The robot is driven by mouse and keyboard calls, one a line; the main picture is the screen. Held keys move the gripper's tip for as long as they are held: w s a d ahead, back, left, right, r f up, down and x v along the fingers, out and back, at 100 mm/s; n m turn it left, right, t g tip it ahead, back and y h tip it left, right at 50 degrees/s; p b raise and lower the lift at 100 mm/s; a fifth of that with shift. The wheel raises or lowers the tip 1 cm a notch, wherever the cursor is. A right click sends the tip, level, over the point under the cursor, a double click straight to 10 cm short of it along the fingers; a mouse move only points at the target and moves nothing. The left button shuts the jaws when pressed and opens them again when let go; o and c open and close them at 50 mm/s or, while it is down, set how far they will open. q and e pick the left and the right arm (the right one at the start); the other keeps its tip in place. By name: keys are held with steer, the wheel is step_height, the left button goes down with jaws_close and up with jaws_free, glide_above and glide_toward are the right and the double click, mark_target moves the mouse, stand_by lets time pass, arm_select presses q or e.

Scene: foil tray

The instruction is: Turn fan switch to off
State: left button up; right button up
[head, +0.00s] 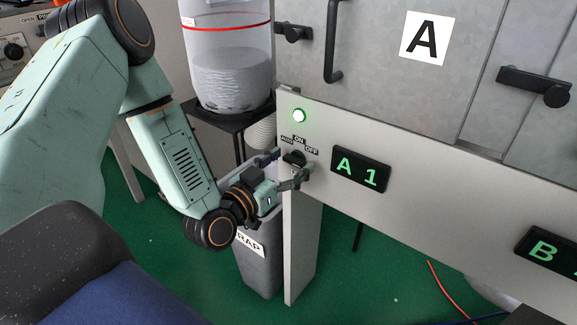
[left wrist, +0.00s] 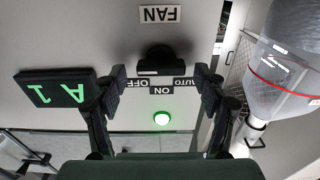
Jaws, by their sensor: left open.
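The fan switch (head: 294,158) is a black rotary knob on the pale panel, with AUTO, ON and OFF labels around it. It also shows in the left wrist view (left wrist: 161,57), upside down, with a FAN label (left wrist: 160,14) beside it. I cannot tell for sure which label the knob points to. A green lamp (head: 299,115) near it is lit. My left gripper (head: 286,167) is open at the knob, its fingers spread to either side. In the left wrist view the fingertips (left wrist: 162,82) frame the labels and appear apart from the knob. My right gripper is not in view.
The A1 display (head: 361,169) is right of the switch on the same panel. A grey bin (head: 262,262) stands below, and a clear canister (head: 231,55) stands behind. A dark chair with a blue seat (head: 110,298) fills the lower left.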

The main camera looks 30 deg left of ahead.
arm_select(q)
steer(key=shift+w, duration=0.25)
steer(key=shift+c, duration=0.5)
steer(key=shift+s, duration=0.1)
steer(key=c, duration=1.1)
